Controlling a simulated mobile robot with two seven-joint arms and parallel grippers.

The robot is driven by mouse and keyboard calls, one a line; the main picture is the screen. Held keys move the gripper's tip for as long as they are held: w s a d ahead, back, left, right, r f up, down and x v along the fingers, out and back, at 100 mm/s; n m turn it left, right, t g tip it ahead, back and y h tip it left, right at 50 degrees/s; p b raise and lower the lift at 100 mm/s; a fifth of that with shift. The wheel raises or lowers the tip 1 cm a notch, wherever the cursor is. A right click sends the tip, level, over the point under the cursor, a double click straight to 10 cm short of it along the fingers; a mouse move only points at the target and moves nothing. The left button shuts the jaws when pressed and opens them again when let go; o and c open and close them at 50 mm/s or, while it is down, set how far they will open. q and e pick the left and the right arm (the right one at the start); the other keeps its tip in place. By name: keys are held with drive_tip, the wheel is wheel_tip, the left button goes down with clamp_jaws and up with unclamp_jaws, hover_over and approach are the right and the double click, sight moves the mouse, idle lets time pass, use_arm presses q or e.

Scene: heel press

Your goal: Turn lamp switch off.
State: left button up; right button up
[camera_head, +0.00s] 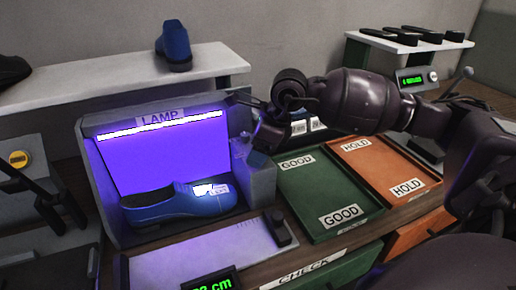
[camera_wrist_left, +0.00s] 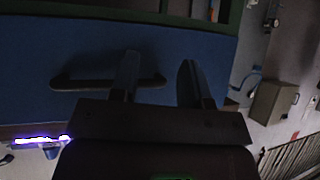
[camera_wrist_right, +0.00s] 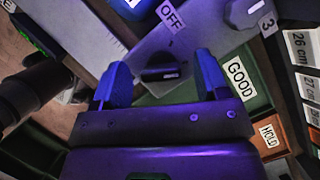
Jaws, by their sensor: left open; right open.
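The lamp box (camera_head: 150,165) is lit violet, with a bright strip under its LAMP label (camera_head: 158,118). In the right wrist view a dark switch knob (camera_wrist_right: 160,73) sits on a grey panel, below an OFF label (camera_wrist_right: 170,16). My right gripper (camera_wrist_right: 160,80) is open, with its fingers on either side of the knob; I cannot tell whether they touch it. In the head view my right gripper (camera_head: 252,118) is at the right side of the lamp box. My left gripper (camera_wrist_left: 160,75) is open in its wrist view, facing a blue panel with a dark handle (camera_wrist_left: 80,84).
A blue shoe (camera_head: 178,204) stands inside the lamp box. A green GOOD tray (camera_head: 318,190) and an orange HOLD tray (camera_head: 385,172) lie to the right. Another grey dial (camera_wrist_right: 243,12) is near the knob. A shelf (camera_head: 110,80) behind holds a blue shoe.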

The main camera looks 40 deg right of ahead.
drive_tip(key=c, duration=0.9)
use_arm(q)
drive_tip(key=shift+s, duration=0.1)
